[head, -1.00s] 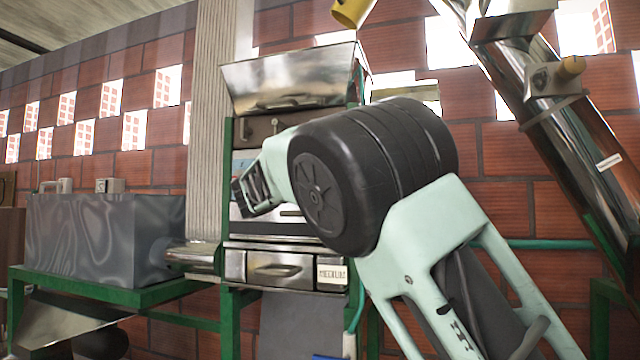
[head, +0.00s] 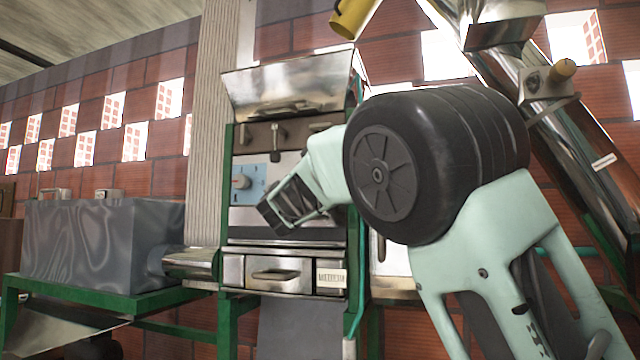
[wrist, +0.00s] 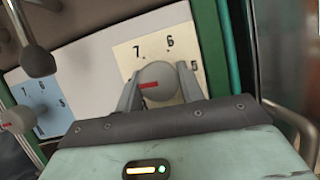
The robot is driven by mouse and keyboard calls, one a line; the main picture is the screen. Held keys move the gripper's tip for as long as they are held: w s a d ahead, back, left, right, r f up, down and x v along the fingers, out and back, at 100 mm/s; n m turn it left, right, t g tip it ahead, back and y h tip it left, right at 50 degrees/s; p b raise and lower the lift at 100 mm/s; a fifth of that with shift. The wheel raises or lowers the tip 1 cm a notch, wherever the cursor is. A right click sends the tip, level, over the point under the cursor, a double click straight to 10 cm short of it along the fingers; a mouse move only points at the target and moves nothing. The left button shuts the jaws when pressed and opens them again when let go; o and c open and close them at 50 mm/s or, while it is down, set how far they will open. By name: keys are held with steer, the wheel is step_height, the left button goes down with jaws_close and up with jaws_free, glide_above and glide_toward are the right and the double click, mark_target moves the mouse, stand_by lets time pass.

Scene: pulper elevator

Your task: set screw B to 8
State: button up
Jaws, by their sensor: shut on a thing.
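In the wrist view, my gripper (wrist: 160,86) is shut on a round grey knob (wrist: 157,74), one finger on each side. The knob sits on a cream dial plate (wrist: 128,50) with the numbers 5, 6 and 7 showing. Its red mark points left, to the side of the 7; any number there is hidden behind the left finger. No letter is readable on the plate. In the head view, my gripper (head: 287,207) is in front of the machine's panel, and my arm hides the cream plate and its knob.
A blue dial plate (head: 255,180) with its own knob (head: 240,182) is left of my gripper; it also shows in the wrist view (wrist: 42,100). Dark-ended levers (wrist: 38,60) stick out above. A green post (wrist: 226,45) stands close on the right. A drawer (head: 272,274) is below.

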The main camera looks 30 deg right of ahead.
steer(key=shift+f+n+t+y, duration=0.15)
steer(key=shift+n+t+y, duration=0.15)
steer(key=shift+n, duration=0.3)
steer(key=o, duration=1)
steer(key=b+v, duration=0.2)
steer(key=v, duration=1.5)
steer(key=shift+s+a+f, duration=0.15)
